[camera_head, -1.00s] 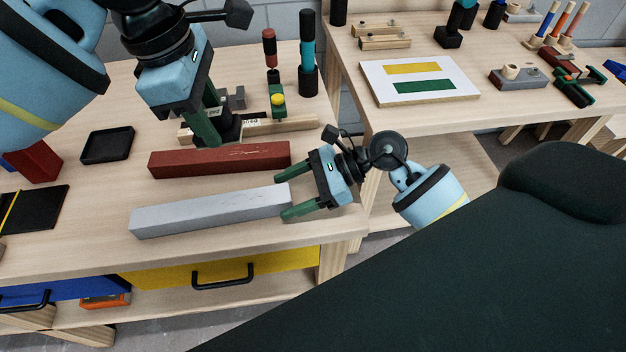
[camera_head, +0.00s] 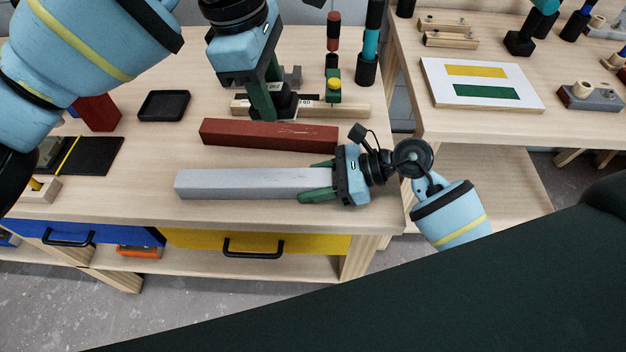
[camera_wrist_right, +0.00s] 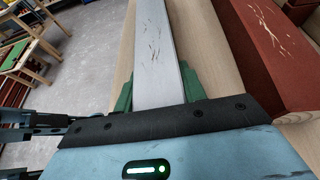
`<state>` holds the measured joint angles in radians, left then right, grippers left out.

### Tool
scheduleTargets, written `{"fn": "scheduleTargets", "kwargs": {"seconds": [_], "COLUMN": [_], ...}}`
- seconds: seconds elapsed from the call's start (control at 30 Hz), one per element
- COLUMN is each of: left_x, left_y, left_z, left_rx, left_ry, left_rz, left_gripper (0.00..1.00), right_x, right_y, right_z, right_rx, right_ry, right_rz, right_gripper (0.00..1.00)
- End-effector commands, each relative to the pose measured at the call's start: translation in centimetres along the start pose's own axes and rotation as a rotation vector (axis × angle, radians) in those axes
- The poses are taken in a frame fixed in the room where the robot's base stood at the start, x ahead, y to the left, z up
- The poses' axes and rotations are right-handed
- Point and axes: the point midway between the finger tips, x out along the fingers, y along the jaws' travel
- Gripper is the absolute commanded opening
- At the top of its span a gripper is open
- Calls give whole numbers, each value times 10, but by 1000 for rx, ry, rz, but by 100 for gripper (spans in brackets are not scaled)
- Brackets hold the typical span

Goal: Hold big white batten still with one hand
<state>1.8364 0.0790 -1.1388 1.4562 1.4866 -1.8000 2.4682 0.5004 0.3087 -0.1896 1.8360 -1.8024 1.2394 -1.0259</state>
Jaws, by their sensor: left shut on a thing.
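The big white batten (camera_head: 250,182) lies flat along the near part of the bench, left to right. My right gripper (camera_head: 312,180) is at its right end, with one green finger on each long side. In the right wrist view the batten (camera_wrist_right: 158,50) runs out between the fingers, which look very close to its sides; whether they press on it I cannot tell. My left gripper (camera_head: 272,103) is farther back, behind the red-brown batten (camera_head: 268,134). It is shut on a dark thing (camera_head: 286,104) at the pale wooden batten (camera_head: 330,110); its fingers partly hide this.
The red-brown batten lies just behind the white one. A black tray (camera_head: 163,105) and a red block (camera_head: 98,112) are at left. Upright tools (camera_head: 368,50) stand at the back. A second table (camera_head: 480,125) is at right. Bare bench lies left of the white batten.

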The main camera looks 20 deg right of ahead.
Motion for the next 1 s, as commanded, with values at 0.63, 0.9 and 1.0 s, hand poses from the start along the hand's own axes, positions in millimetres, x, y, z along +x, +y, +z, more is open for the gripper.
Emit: {"fn": "scheduleTargets", "kwargs": {"seconds": [0.63,0.9,1.0], "left_x": [3,19,25], "left_y": [-1,-4,-6], "left_z": [-3,-21,-28], "left_rx": [60,401,535], "left_ry": [15,88,112], "left_rz": [-5,-51,-76], "left_gripper": [13,13,13], "right_x": [0,0,0], "right_y": [0,0,0], "right_z": [0,0,0], "right_rx": [0,0,0], "right_ry": [1,1,1], "right_rz": [0,0,0], "right_gripper": [9,9,9]}}
